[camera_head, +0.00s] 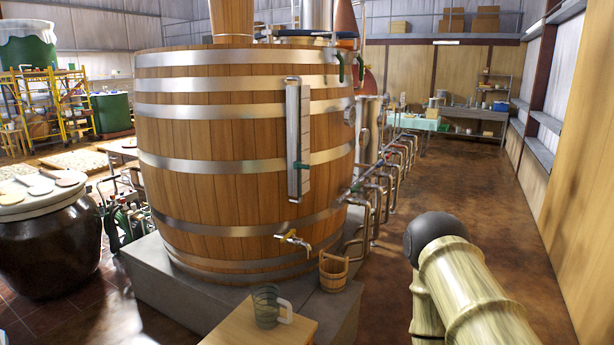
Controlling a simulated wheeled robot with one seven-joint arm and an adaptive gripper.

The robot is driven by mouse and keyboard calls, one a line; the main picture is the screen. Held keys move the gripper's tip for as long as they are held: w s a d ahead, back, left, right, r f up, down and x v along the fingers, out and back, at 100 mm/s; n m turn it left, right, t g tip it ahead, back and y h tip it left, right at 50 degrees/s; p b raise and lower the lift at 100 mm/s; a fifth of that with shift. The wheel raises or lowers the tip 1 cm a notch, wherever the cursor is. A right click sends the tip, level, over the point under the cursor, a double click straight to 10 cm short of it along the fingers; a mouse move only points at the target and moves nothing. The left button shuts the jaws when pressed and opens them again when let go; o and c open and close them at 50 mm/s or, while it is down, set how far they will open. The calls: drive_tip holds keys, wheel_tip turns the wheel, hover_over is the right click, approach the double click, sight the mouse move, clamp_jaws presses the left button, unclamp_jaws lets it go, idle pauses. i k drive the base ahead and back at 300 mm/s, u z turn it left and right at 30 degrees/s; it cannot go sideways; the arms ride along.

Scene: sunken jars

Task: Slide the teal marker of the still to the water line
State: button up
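The still (220,140) is a large wooden vat with metal hoops on a grey stone base. A tall, narrow upright gauge (293,115) is fixed to its front, a little right of the middle. A small teal marker (299,165) sits on the gauge, below its mid-height. The water line in the gauge is too small to make out, so I cannot tell how the marker stands to it. Links of my arm show at the lower right, well apart from the gauge. My gripper is not in view.
A glass mug (266,307) stands on a wooden table (240,328) in front. Pipes (385,180) line the still's right side. Brown floor is clear farther right.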

sight(297, 164)
drive_tip(key=z, duration=0.75)
drive_tip(key=i, duration=1.1)
drive_tip(key=u, duration=0.6)
drive_tip(key=i, duration=0.5)
drive_tip(key=u, duration=0.35)
